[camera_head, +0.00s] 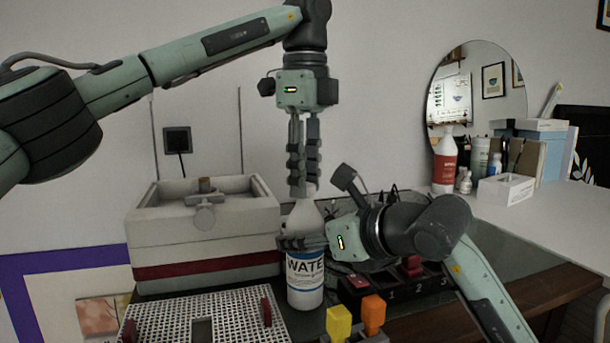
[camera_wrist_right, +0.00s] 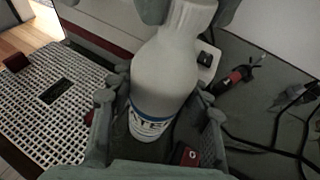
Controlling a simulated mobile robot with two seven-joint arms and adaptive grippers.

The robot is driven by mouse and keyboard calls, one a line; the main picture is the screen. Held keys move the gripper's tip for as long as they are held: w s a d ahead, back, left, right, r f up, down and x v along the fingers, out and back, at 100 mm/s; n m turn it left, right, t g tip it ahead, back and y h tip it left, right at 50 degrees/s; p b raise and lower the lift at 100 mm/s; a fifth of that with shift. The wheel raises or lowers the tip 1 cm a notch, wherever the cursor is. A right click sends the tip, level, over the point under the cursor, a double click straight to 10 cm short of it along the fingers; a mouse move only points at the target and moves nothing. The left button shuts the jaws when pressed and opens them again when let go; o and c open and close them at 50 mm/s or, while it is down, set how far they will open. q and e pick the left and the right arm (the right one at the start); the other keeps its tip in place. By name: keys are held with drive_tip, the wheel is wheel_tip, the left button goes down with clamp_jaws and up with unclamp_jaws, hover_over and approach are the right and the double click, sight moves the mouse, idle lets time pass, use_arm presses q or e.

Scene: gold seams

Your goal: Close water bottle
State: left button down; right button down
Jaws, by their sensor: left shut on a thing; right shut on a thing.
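The white water bottle (camera_head: 304,292) with a blue and white label stands upright in the head view; it also fills the middle of the right wrist view (camera_wrist_right: 166,75). My right gripper (camera_head: 300,243) is shut around the bottle's body, just above the label; its fingers flank the bottle in the right wrist view (camera_wrist_right: 158,108). My left gripper (camera_head: 303,188) points straight down over the bottle's top, shut on a small white piece, apparently the cap. The fingers hide most of it, so I cannot tell whether it sits on the neck.
A white box with a red stripe (camera_head: 205,270) stands left of the bottle. A perforated metal tray (camera_head: 165,325) lies in front. Yellow (camera_head: 339,322) and orange (camera_head: 374,312) blocks and a numbered black unit (camera_head: 395,292) stand close on the right.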

use_arm(q)
drive_tip(key=m, duration=3.7)
drive_tip(key=shift+m, duration=0.3)
drive_tip(key=c, duration=1.2)
unclamp_jaws()
